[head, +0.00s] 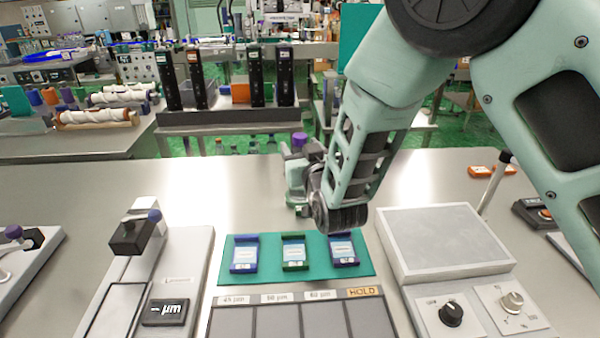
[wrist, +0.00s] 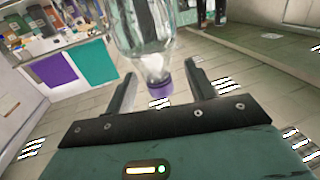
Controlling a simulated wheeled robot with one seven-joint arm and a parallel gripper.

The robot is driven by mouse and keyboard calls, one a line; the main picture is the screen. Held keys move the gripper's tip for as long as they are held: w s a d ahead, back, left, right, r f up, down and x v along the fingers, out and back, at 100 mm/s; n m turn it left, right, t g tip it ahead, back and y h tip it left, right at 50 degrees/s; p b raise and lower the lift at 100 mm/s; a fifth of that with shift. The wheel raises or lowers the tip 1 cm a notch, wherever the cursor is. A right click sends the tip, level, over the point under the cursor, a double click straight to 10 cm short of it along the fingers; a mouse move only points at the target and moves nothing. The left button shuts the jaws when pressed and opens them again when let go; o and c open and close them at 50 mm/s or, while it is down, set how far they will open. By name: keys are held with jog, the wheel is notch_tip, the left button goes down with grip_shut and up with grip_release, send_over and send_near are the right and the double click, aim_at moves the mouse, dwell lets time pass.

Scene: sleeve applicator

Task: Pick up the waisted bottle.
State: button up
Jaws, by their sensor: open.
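A clear bottle with a purple cap (wrist: 165,75) shows in the wrist view, with its body (wrist: 143,28) running out of the top edge. The cap end lies between the two open fingers of my gripper (wrist: 163,88), with a visible gap on each side. In the head view a purple cap (head: 299,140) shows just above my gripper (head: 297,180), over the far part of the bench. The rest of the bottle is mostly hidden there by my gripper and wrist. I cannot tell whether a finger touches it.
A teal mat (head: 300,270) with three small coloured packs lies in front. A labelled tray (head: 290,318) is nearer. A grey device marked µm (head: 165,312) stands left, and a flat-topped device with knobs (head: 445,240) right.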

jog(key=shift+p+x, duration=0.45)
jog(key=shift+x, duration=1.45)
jog(key=shift+d, duration=0.1)
grip_shut()
